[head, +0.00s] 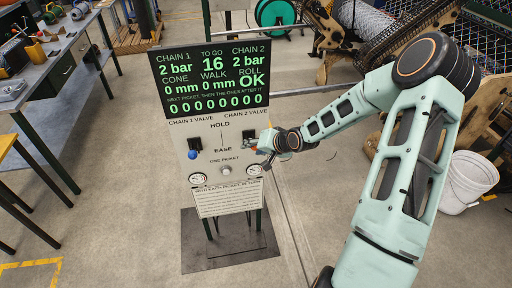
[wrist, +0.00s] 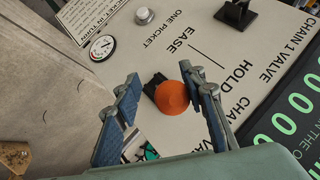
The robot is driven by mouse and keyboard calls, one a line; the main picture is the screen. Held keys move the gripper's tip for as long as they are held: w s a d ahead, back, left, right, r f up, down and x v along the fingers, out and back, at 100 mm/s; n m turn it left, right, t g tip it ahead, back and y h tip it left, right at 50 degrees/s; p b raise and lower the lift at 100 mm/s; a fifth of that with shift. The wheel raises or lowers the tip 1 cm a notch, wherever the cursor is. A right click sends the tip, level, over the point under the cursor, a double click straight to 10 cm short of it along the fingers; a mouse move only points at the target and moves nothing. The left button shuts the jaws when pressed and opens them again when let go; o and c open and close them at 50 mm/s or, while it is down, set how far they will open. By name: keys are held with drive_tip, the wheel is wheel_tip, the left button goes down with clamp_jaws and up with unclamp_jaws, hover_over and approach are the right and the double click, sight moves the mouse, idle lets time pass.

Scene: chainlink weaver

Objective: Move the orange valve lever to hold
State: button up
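The orange valve lever shows in the wrist view as a round orange knob (wrist: 171,97) beside its black mount (wrist: 153,82) on the grey panel. My gripper (wrist: 164,78) is open, with one finger on each side of the knob; a gap shows on the left, and the right finger is close to the knob. I cannot tell whether it touches. In the head view my gripper (head: 263,149) is at the Chain 2 valve and hides most of the lever. The word HOLD (head: 220,126) is printed above EASE (head: 223,150). The lever's exact setting is unclear.
The blue lever (head: 193,154) of the Chain 1 valve is on the panel's left. The display (head: 210,78) reads 2 bar for both chains. A knob (head: 227,171) and two gauges sit lower.

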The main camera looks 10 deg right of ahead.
drive_tip(key=v, duration=1.2)
idle(0.5)
